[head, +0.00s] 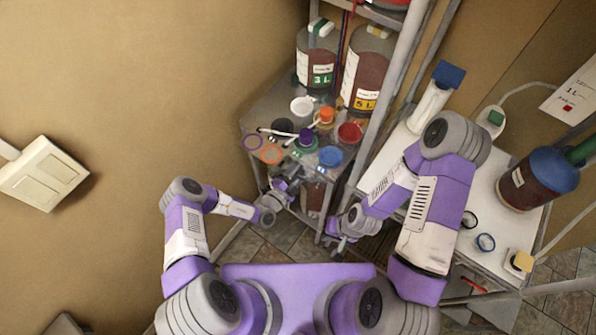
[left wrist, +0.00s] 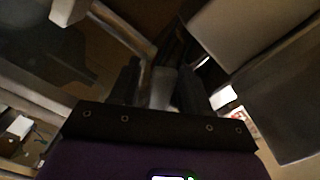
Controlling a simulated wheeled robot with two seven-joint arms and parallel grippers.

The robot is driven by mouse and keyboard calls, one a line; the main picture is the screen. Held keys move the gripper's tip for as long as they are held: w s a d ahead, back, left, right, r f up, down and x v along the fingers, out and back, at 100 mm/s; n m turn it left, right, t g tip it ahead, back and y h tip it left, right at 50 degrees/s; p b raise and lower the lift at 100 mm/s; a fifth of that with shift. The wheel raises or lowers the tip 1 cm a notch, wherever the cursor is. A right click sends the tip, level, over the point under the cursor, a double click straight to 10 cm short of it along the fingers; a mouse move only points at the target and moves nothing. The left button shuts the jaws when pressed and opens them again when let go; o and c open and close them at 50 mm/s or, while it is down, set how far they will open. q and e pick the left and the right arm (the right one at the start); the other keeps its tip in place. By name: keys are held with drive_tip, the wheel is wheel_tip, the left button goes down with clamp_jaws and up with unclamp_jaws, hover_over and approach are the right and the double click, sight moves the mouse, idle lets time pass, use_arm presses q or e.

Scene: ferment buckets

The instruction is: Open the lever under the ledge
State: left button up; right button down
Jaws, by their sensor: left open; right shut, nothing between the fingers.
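The ledge (head: 262,112) is a worn grey shelf top with jars and lids on it. My left gripper (head: 290,184) is open at the shelf's front edge, just below the cups. The left wrist view is dark. In it, a pale grey upright piece (left wrist: 162,88) shows between the dark fingers of my left gripper (left wrist: 160,80). I cannot tell whether this piece is the lever or whether the fingers touch it. No lever can be made out in the head view. My right gripper (head: 338,243) is shut and empty, low beside the shelf's front leg.
Two large brown jars (head: 316,60) (head: 368,72) stand at the shelf's back. A blue lid (head: 330,156), a red cup (head: 350,133) and several other small items crowd its front. A pale worktop (head: 500,238) on the right carries a blue-topped brown bottle (head: 538,180).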

use_arm(q)
clamp_jaws()
drive_tip(key=shift+f, duration=0.1)
use_arm(e)
drive_tip(key=shift+f, duration=0.1)
